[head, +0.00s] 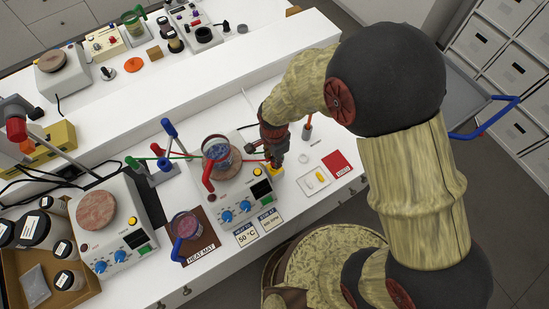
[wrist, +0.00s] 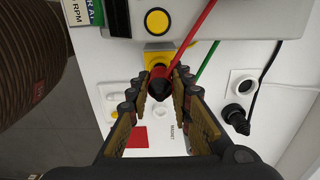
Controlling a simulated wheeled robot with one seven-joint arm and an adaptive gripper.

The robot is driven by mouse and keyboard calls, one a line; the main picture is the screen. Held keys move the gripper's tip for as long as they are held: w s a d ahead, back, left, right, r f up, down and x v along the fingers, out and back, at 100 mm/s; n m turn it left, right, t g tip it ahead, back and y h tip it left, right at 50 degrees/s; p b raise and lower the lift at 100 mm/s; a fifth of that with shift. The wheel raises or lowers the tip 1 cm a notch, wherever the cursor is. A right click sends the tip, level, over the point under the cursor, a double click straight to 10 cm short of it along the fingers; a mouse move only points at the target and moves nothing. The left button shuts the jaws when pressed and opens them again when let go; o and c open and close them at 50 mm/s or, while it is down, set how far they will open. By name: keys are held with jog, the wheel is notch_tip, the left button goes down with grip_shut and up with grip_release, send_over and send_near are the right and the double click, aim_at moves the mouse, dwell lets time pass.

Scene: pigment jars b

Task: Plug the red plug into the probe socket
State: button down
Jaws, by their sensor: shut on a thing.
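The red plug (wrist: 158,80), with a dark end, is between the two fingertips of my gripper (wrist: 160,88) in the wrist view. The gripper is shut on it. A red cable (wrist: 194,37) runs up from beside the plug. In the head view my gripper (head: 273,156) points down over the yellow block (head: 275,170); the plug is hidden there.
The hotplate stirrer (head: 236,205) bears a beaker (head: 221,152). A second beaker (head: 186,224) stands on the heat mat (head: 199,244). A green cable (wrist: 205,63) and a black plug (wrist: 235,114) lie right of my gripper. A red card (head: 338,164) lies on the bench.

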jog(key=shift+f+b, duration=0.6)
jog(key=shift+f, duration=0.3)
jog(key=c, duration=1.5)
grip_release()
jog(key=shift+c, duration=0.2)
jog(key=shift+r, duration=0.1)
notch_tip(320, 180, up, 12)
jog(key=shift+f, duration=0.1)
